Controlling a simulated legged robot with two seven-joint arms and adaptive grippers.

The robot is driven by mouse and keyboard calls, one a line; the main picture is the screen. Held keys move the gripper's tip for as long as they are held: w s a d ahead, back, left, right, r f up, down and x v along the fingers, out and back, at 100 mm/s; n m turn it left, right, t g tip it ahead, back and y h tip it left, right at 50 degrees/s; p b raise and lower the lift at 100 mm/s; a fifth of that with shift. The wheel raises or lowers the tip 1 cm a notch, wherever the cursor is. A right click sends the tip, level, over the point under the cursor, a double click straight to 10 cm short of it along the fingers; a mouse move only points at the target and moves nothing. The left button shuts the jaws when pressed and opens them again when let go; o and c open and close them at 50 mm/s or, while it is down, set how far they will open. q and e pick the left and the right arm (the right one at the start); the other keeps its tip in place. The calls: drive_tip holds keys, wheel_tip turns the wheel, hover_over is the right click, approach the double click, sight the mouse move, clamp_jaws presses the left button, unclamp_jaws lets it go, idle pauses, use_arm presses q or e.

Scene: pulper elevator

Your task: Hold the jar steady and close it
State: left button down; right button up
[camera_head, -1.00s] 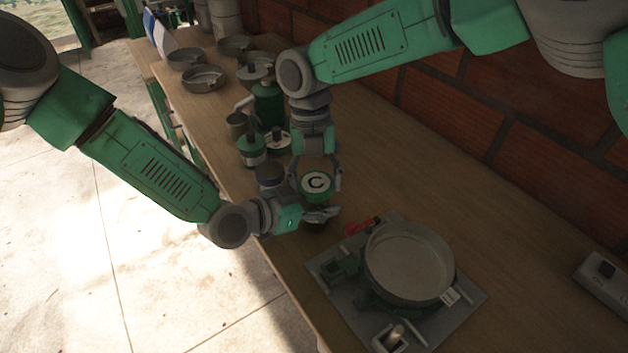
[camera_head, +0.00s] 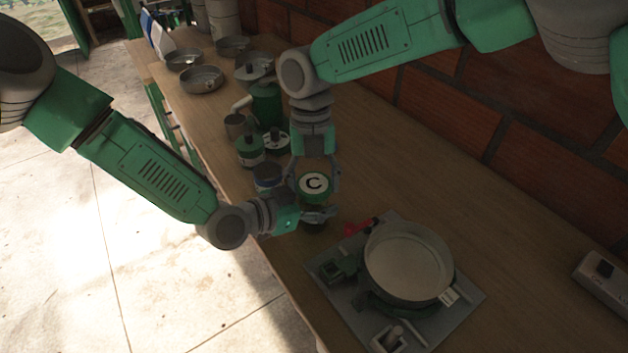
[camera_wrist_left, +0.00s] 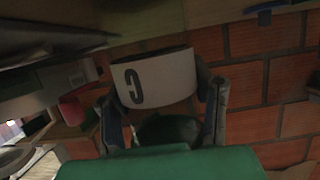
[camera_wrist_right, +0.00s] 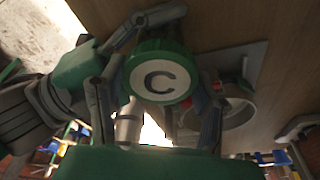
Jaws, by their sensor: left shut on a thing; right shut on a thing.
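The jar (camera_wrist_left: 157,80) shows in the left wrist view with a white label marked C, between the fingers of my left gripper (camera_wrist_left: 163,108). In the head view my left gripper (camera_head: 318,214) is shut around the jar's side, from the left, and hides most of it. The green lid (camera_head: 314,185), with a white disc marked C, is at the top of the jar. My right gripper (camera_head: 315,178) comes from above and is shut on the lid; its fingers flank the lid in the right wrist view (camera_wrist_right: 160,78). I cannot tell whether the lid is fully seated.
A scale-like grey base (camera_head: 463,312) with a round pan (camera_head: 408,262) stands to the right. Metal pans (camera_head: 200,79) lie farther back. A brick wall (camera_head: 450,98) bounds the table.

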drive_tip(key=shift+o, duration=0.2)
drive_tip(key=shift+s+a+f, duration=0.15)
drive_tip(key=shift+s+f, duration=0.25)
drive_tip(key=shift+f, duration=0.05)
drive_tip(key=shift+o, duration=0.9)
drive_tip(key=shift+f, duration=0.15)
drive_tip(key=o, duration=0.8)
drive_tip(key=shift+o, duration=0.2)
drive_tip(key=shift+w, duration=0.1)
drive_tip(key=shift+r, duration=0.25)
drive_tip(key=shift+c, duration=0.5)
